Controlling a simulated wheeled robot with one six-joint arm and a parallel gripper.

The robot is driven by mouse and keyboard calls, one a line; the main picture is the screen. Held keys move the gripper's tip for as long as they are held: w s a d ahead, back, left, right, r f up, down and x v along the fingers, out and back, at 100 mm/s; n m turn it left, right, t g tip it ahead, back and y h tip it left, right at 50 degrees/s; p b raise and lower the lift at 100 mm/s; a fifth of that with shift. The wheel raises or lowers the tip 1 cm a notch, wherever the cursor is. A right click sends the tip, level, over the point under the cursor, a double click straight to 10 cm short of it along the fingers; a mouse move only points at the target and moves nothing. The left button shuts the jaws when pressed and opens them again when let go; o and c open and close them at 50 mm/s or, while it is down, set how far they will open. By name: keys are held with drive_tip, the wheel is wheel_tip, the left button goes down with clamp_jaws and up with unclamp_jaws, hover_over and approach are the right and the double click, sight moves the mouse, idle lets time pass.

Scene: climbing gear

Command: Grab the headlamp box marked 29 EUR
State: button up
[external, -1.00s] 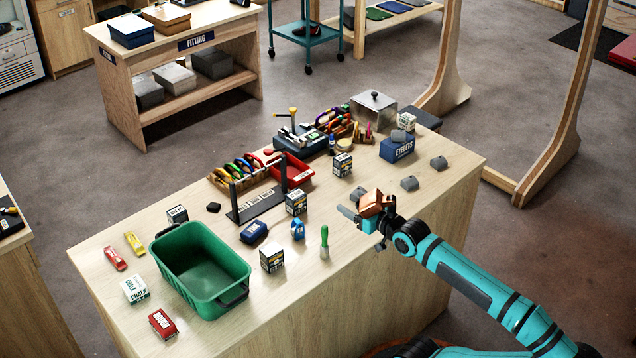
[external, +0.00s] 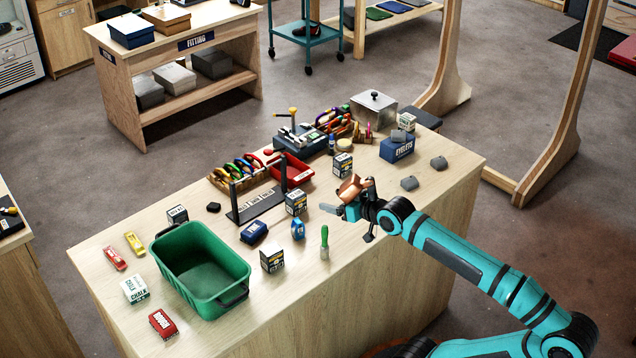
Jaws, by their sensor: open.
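Several small dark boxes with white and yellow labels stand upright on the wooden table; their prices are too small to read, so I cannot tell which is the 29 EUR one. One box (external: 272,259) is near the front edge, right of the green bin. Another box (external: 296,203) stands beside the black stand, a third box (external: 343,165) is farther back, and another box (external: 177,215) is behind the bin.
A green bin (external: 238,291), a black stand (external: 257,207) and a green-handled brush (external: 324,243) occupy the front and middle. The table's right end is mostly clear.

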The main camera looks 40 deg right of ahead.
drive_tip(key=w+a+g+y, duration=0.1)
drive_tip(key=w+a+g, duration=0.5)
drive_tip(key=a, duration=0.1)
drive_tip(key=g+h, duration=0.2)
drive_tip(key=g, duration=0.7)
hover_over(271, 250)
drive_tip(key=shift+m, duration=0.3)
wheel_tip(271, 250, down, 12)
drive_tip(key=shift+w+r, duration=0.1)
drive_tip(key=shift+r, duration=0.15)
drive_tip(key=shift+w+d+f, duration=0.1)
drive_tip(key=shift+f, duration=1.2)
drive_tip(key=shift+d+f, duration=0.1)
drive_tip(key=shift+f, duration=1.2)
drive_tip(key=shift+c, duration=0.5)
drive_tip(key=c, duration=1)
